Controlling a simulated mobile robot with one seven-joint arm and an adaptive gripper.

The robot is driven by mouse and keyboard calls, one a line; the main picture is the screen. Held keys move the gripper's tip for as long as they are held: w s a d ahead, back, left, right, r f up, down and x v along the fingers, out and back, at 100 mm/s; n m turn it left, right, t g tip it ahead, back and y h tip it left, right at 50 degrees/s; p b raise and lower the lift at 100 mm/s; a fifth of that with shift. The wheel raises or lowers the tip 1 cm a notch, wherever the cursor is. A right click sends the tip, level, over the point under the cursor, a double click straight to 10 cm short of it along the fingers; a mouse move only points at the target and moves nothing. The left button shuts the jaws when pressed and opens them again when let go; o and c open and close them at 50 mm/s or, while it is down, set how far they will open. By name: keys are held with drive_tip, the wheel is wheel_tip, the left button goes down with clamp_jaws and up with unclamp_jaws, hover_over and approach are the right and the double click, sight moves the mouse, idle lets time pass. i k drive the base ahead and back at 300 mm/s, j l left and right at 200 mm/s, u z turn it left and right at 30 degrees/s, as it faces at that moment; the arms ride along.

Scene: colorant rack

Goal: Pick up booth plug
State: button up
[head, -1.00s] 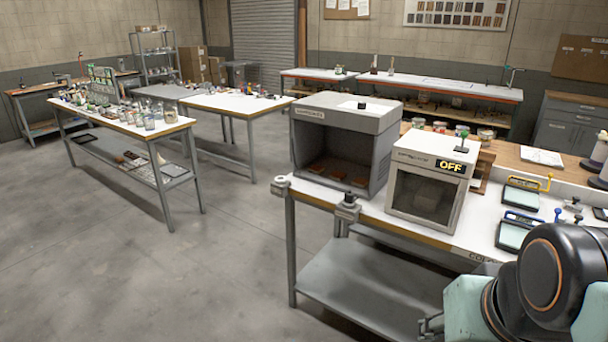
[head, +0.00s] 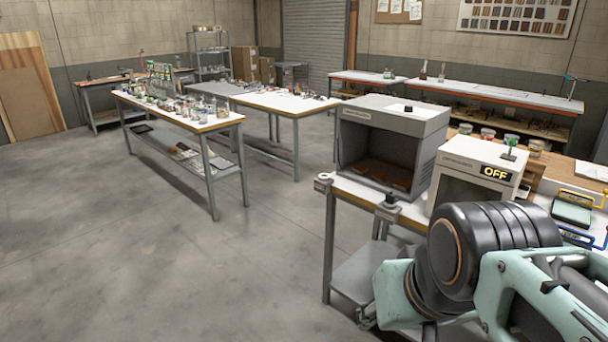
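I cannot pick out the booth plug for sure in the head view. A large grey booth (head: 392,121) with an open dark front stands on the right bench. A smaller cream booth (head: 470,160) with an OFF sign (head: 495,173) stands beside it. A small black piece (head: 408,107) sits on the large booth's top, and a small dark stand with a green knob (head: 510,143) on the cream booth. A grey fixture with a black top (head: 388,202) is at the bench's front edge. Only a small grey part at my gripper end (head: 367,317) shows below my arm; its fingers are unclear.
My arm covers the lower right and hides part of the bench. A white ring-like fixture (head: 323,181) is at the bench corner. A white-topped table with bottles (head: 185,122) stands at left. Open grey floor (head: 170,270) lies between the table and bench.

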sight(390, 196)
drive_tip(key=i+z, duration=0.2)
drive_tip(key=i, duration=1.15)
drive_tip(key=i+j, duration=0.15)
drive_tip(key=i, duration=0.3)
drive_tip(key=i+j+z, duration=0.1)
drive_tip(key=i, duration=0.3)
drive_tip(key=k, duration=0.2)
drive_tip(key=i+l, duration=0.2)
drive_tip(key=i, duration=0.15)
drive_tip(key=l+z, duration=0.05)
